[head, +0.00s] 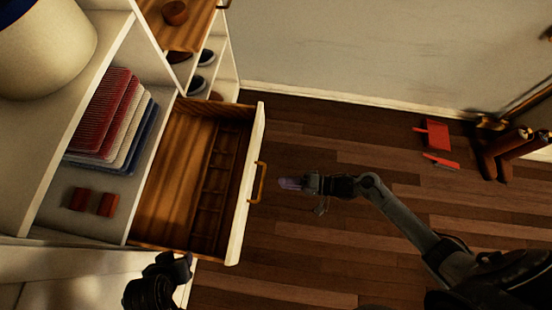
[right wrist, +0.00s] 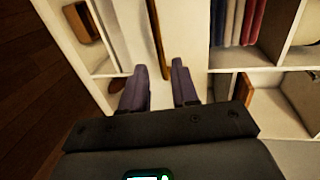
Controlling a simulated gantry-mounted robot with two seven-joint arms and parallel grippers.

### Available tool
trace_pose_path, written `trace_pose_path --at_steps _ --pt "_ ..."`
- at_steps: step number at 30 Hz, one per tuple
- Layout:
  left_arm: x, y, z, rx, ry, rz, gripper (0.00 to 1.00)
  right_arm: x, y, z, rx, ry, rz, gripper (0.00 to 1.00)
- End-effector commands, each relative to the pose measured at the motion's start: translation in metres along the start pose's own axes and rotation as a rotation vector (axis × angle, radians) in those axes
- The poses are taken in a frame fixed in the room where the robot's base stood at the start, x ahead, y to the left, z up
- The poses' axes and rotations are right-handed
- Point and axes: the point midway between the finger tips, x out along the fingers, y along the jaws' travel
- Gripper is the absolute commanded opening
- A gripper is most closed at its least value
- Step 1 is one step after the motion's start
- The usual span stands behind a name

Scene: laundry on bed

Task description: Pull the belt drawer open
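The belt drawer (head: 180,170) stands pulled out of the white cabinet in the head view. Its wooden inside shows empty, with a row of small compartments along its right part. Its white front (head: 248,190) carries a brown handle (head: 259,182). My right gripper (head: 291,183) is just right of the handle, with a small gap between them. In the right wrist view its two purple fingers (right wrist: 159,68) are apart with nothing between them, and the handle (right wrist: 158,35) shows beyond the tips. A black part of my left arm shows at the bottom; its fingers do not show.
Folded red, white and blue cloths (head: 110,115) and small red items (head: 93,202) sit on the shelf left of the drawer. Shoes (head: 196,85) stand behind it. The wood floor between is clear.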

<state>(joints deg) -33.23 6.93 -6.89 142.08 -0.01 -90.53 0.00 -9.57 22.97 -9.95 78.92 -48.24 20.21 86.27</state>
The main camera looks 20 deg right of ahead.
Motion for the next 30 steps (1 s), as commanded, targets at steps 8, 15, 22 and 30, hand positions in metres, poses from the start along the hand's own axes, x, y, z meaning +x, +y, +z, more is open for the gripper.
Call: trace_pose_path --at_steps 8,15,22,30 --pt "-0.002 0.0 -0.001 -0.002 0.001 0.001 0.43 -0.017 0.0 0.0 0.0 0.0 0.001 0.29" --pt "-0.002 0.001 -0.001 -0.003 0.001 0.002 0.43 -0.017 0.0 0.0 0.0 0.0 0.0 0.29" --pt "-0.002 0.0 -0.001 -0.003 0.001 0.002 0.43 -0.018 0.003 0.003 0.005 -0.001 0.004 0.29" --pt "-0.002 0.0 -0.001 -0.002 0.001 0.001 0.43 -0.007 -0.002 0.063 0.076 -0.003 -0.046 0.29"
